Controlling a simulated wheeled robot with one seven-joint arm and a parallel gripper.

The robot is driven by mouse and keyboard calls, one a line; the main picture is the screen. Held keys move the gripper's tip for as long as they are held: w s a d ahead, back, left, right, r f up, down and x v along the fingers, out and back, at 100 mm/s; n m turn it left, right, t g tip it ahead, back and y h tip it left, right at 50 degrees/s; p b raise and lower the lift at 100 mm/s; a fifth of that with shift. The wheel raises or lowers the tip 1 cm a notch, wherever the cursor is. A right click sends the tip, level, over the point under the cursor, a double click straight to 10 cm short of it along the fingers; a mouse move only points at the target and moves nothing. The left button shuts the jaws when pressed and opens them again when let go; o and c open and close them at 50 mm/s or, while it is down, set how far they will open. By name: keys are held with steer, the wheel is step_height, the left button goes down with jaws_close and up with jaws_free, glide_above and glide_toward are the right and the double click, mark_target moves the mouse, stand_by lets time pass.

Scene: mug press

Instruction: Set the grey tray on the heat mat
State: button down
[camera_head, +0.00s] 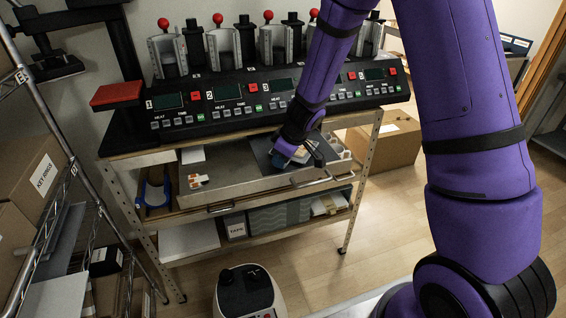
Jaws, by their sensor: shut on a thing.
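My gripper (299,157) is low over the right part of the pulled-out drawer (232,184) below the press bench. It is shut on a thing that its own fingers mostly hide. A dark grey flat piece (261,150) shows in the drawer, just left of and under the gripper. I cannot tell whether it is the grey tray or the heat mat. A small blue patch (281,158) shows at the fingers.
A row of mug presses (240,98) with red-knobbed levers stands on the bench above the drawer. Cardboard boxes (386,143) stand behind at right. A wire rack (75,178) is at left. A white and black device (246,293) is in front. Wooden floor is clear at right.

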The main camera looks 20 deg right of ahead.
steer(key=shift+f, duration=0.65)
steer(key=shift+f, duration=0.1)
steer(key=c, duration=1)
jaws_free()
steer(key=shift+r, duration=0.3)
steer(key=v, duration=1.1)
steer(key=shift+s+d+r, duration=0.2)
steer(key=shift+r, duration=0.1)
